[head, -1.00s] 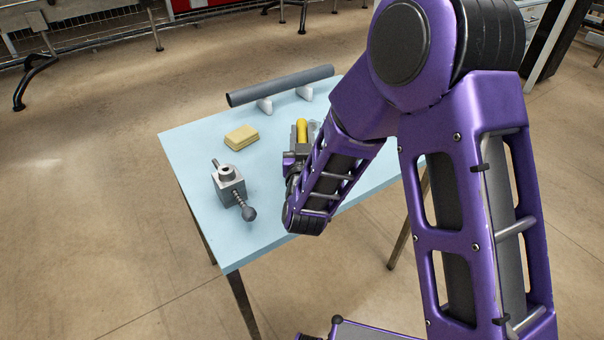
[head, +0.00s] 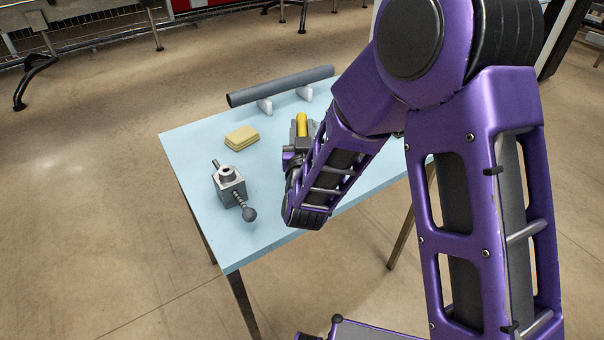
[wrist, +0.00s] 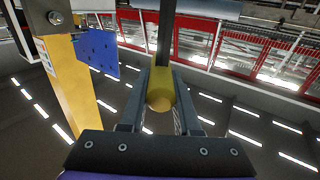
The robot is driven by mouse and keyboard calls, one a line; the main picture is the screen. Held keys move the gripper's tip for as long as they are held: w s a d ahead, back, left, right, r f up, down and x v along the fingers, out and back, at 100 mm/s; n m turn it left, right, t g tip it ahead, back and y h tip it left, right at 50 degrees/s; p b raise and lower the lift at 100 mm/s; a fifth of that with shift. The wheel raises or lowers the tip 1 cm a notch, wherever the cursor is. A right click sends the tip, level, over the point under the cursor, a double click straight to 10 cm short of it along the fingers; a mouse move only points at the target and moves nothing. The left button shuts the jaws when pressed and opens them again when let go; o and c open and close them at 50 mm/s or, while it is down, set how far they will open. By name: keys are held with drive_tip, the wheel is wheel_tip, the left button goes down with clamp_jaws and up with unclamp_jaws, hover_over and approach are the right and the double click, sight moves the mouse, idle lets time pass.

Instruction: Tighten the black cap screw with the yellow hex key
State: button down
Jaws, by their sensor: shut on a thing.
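My gripper (head: 302,132) is over the right part of the pale blue table, pointing toward its far side. It is shut on the yellow handle of the hex key (head: 302,121). In the wrist view the yellow handle (wrist: 160,92) sits between both fingers, and a dark shaft (wrist: 166,35) runs on beyond it. The shaft's far end is out of view there. A grey metal block (head: 229,188) stands left of my gripper, apart from it. It has a round collar with a dark centre on top. I cannot clearly make out the black cap screw.
A lever with a dark ball end (head: 250,213) sticks out from the block toward the table's front. A yellow sponge-like block (head: 241,138) lies behind it. A long grey tube (head: 280,86) rests on white supports at the back. The table's left front (head: 215,235) is clear.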

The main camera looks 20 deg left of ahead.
drive_tip(key=shift+r, duration=0.7)
drive_tip(key=shift+r+p, duration=0.9)
drive_tip(key=shift+r, duration=1)
